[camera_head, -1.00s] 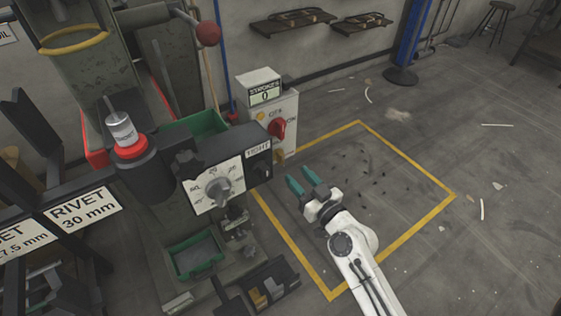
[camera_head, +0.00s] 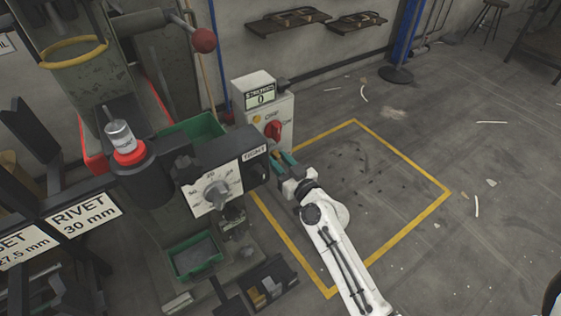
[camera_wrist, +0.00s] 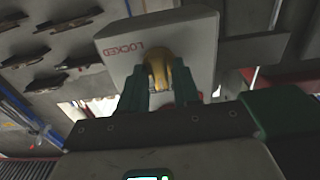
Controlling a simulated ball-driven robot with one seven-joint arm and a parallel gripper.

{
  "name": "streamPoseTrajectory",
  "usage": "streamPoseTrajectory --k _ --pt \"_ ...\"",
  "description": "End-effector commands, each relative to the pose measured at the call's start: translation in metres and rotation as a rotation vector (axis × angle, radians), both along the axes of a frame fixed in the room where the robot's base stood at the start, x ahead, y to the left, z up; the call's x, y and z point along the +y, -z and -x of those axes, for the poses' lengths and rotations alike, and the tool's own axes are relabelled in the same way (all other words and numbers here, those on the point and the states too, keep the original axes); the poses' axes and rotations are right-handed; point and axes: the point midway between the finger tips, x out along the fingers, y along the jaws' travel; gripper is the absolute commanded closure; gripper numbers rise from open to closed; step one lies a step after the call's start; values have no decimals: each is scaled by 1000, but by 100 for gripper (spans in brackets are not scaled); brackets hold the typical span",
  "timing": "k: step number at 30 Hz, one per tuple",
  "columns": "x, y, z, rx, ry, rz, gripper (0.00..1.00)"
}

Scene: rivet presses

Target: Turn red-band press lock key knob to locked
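The yellow lock key knob (camera_wrist: 158,68) sits on a pale control box (camera_wrist: 200,32), beside the red word LOCKED (camera_wrist: 127,54) in the wrist view. My gripper (camera_wrist: 160,88) has its two green fingers on either side of the knob. The fingers are very close to it; whether they press on it I cannot tell. In the head view my gripper (camera_head: 281,157) is at the lower front of the same box (camera_head: 280,118), below its red rotary switch (camera_head: 272,131). The knob is partly covered there by the fingers.
A stroke counter (camera_head: 261,98) reading 0 tops the box. The press dial panel (camera_head: 213,188) stands just left of my gripper, with a green bin (camera_head: 195,254) below.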

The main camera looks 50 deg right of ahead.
Motion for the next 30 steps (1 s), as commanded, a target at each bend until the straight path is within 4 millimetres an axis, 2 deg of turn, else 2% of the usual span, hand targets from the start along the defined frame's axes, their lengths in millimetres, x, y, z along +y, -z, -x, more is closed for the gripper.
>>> streamPoseTrajectory --k 1,9,21,30 --pt "0 0 0 0 0 0 74" --pt "0 0 0 0 0 0 100" --pt "0 0 0 -6 -1 -22 100" --pt "0 0 0 -51 -1 -176 100"
